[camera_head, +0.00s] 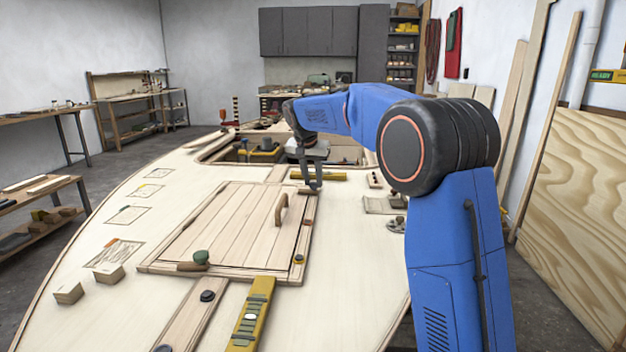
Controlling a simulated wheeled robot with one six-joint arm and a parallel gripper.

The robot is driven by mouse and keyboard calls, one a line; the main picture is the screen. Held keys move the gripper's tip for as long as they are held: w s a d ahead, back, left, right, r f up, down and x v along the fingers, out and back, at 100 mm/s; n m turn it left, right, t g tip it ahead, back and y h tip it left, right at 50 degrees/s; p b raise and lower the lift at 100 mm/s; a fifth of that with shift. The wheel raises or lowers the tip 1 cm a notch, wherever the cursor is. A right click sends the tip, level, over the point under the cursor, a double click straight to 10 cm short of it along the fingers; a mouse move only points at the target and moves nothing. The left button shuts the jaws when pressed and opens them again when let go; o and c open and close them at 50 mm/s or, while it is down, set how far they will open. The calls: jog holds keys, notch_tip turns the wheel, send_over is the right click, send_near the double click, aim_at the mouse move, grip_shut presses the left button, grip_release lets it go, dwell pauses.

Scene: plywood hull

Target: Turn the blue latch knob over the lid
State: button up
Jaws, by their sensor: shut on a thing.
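The wooden lid (222,225) lies flat and closed on the pale hull deck, with a wooden handle (281,209) near its right side. My gripper (315,187) points down at the lid's far right corner and is shut. A brown latch bar (305,191) shows at its fingertips, at the lid's edge. I see no clear blue knob there; the fingers cover that spot, and the blue latch knob appears to be held between them. A green knob (201,257) with a brown bar sits at the lid's near edge, and a small dark knob (299,259) at its near right corner.
A yellow level (250,316) lies in front of the lid, and another yellow tool (325,175) lies just beyond my gripper. An open hatch (232,154) holds items behind the lid. Wooden blocks (69,293) stand at the near left.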

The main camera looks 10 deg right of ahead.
jog(key=o, duration=1.1)
jog(key=shift+c, duration=0.2)
jog(key=v, duration=1.7)
jog(key=shift+r, duration=0.2)
